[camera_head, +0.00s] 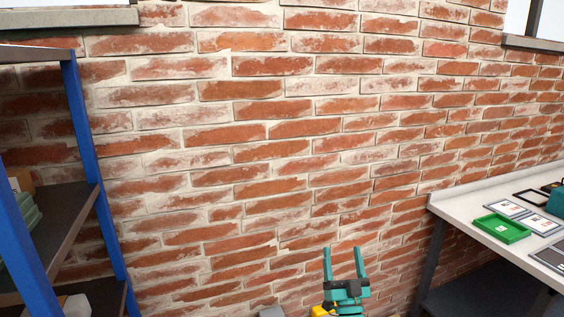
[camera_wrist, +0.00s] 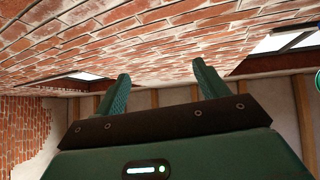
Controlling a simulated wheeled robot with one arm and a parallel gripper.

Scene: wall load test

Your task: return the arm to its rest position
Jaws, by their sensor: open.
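My gripper (camera_head: 343,266) shows at the bottom of the head view, right of centre, with its two teal fingers pointing up in front of the brick wall (camera_head: 265,150). The fingers are apart and nothing is between them. In the wrist view my gripper (camera_wrist: 160,88) also shows two separated teal fingers with an empty gap. The wrist view looks along the brick wall (camera_wrist: 170,45) and appears tilted.
A blue-framed shelf (camera_head: 88,150) stands at the left with items on it. A white table (camera_head: 470,205) stands at the right, holding a green tray (camera_head: 502,229) and several flat cards or frames. Wall shows between shelf and table.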

